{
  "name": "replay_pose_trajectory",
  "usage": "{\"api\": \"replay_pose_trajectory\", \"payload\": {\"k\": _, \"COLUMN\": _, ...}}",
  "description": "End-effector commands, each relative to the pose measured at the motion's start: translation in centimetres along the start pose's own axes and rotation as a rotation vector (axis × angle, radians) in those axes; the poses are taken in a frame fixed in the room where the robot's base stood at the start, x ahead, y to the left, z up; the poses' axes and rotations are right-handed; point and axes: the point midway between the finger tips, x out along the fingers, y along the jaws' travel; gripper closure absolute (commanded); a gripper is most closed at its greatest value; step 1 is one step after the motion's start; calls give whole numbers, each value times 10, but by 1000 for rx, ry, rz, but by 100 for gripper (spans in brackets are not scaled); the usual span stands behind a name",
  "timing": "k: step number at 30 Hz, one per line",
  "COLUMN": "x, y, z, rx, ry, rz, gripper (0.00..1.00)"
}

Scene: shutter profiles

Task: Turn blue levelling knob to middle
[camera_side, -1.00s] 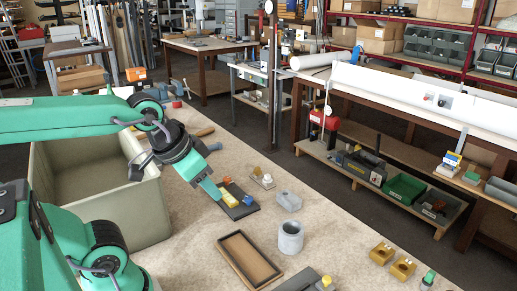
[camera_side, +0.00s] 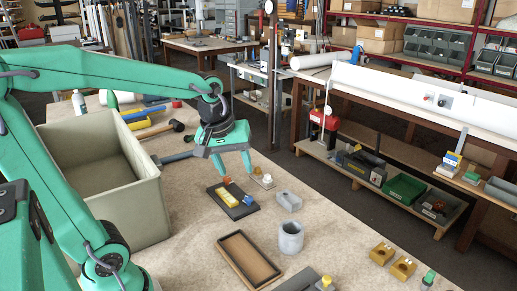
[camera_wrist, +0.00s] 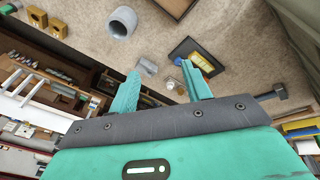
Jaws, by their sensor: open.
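A dark rectangular plate (camera_side: 243,212) lies on the bench with a yellow block (camera_side: 229,195) on it. A small blue knob (camera_side: 248,200) sits at the plate's right side, and an orange knob (camera_side: 227,181) at its far end. In the wrist view the blue knob (camera_wrist: 206,66) shows beside the right finger, partly hidden; which way it is turned is too small to tell. My gripper (camera_side: 238,176) is open and empty, with its fingers pointing down above and beyond the plate's far end. It also shows in the wrist view (camera_wrist: 161,69).
A small plate with a white knob (camera_side: 262,181) lies close to my right finger. A grey block (camera_side: 288,201), a grey cylinder (camera_side: 290,238) and a brown tray (camera_side: 249,260) stand nearer the front. A large bin (camera_side: 150,190) is at left. The bench's right middle is clear.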

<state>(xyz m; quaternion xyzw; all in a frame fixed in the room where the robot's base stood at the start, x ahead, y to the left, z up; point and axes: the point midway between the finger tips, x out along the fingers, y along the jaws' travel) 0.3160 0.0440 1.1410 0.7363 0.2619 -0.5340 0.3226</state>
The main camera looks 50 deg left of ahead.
Motion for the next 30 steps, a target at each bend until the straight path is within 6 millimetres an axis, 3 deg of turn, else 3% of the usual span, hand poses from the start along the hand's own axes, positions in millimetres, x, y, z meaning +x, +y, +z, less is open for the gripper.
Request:
{"api": "replay_pose_trajectory", "payload": {"k": 10, "x": 49, "y": 7, "z": -55, "rx": -501, "ry": -54, "rz": -106, "gripper": 52}}
{"api": "replay_pose_trajectory", "payload": {"k": 18, "x": 98, "y": 1, "z": -94, "rx": -891, "ry": -68, "rz": -199, "gripper": 52}}
{"api": "replay_pose_trajectory", "payload": {"k": 24, "x": 136, "y": -9, "z": -117, "rx": -1157, "ry": -65, "rz": -270, "gripper": 52}}
{"api": "replay_pose_trajectory", "payload": {"k": 30, "x": 160, "y": -16, "z": -129, "rx": -1316, "ry": -57, "rz": -312, "gripper": 52}}
